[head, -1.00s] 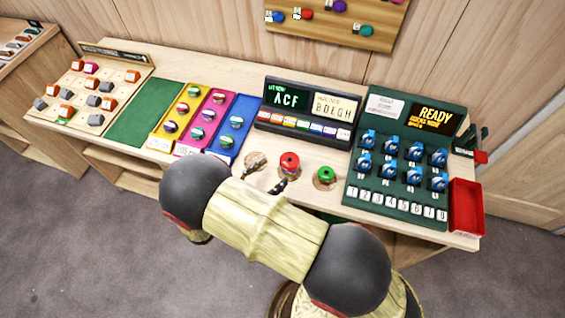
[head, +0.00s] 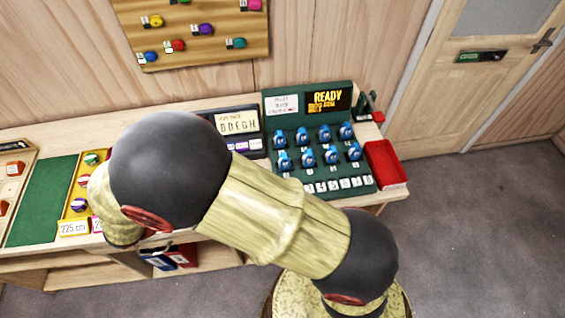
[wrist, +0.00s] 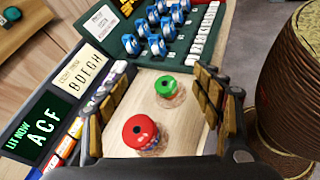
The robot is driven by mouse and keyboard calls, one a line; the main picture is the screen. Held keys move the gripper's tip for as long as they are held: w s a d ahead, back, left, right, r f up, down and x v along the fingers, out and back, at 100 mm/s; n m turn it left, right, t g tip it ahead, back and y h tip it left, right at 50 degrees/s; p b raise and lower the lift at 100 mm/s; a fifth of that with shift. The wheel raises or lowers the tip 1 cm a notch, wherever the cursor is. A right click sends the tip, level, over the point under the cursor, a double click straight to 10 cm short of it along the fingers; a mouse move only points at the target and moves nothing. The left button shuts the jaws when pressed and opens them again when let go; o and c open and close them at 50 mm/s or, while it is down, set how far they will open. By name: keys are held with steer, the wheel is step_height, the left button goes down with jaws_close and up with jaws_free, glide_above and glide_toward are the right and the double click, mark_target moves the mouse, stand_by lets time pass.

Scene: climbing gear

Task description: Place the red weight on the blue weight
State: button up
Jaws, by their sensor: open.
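The red weight (wrist: 140,129) is a round red knob with a small hole in its top. It stands on the wooden bench in the wrist view, between my open fingers and nearer the left one. A little blue shows under its rim; I cannot tell whether that is the blue weight. A green weight (wrist: 166,85) stands beyond it on a round base. My gripper (wrist: 155,103) is open around the space holding the red weight, with no visible grip on it. In the head view my arm hides the weights and gripper.
A green board (head: 318,140) with several blue knobs stands at the bench's back right, with a red tray (head: 386,163) beside it. Bare bench shows around the weights.

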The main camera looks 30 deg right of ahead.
steer(key=s+d+r+m+t+y, duration=0.1)
steer(key=s+d+r+m+y, duration=0.5)
steer(key=r+m, duration=0.2)
steer(key=s+d+r+m+t+y, duration=0.1)
steer(key=s+d+r+m+y, duration=0.5)
steer(key=r+m, duration=0.3)
step_height(320, 180, up, 2)
steer(key=shift+s+d+r+t+y, duration=0.1)
steer(key=shift+s+d+t+y, duration=0.05)
steer(key=shift+s+t+y, duration=0.2)
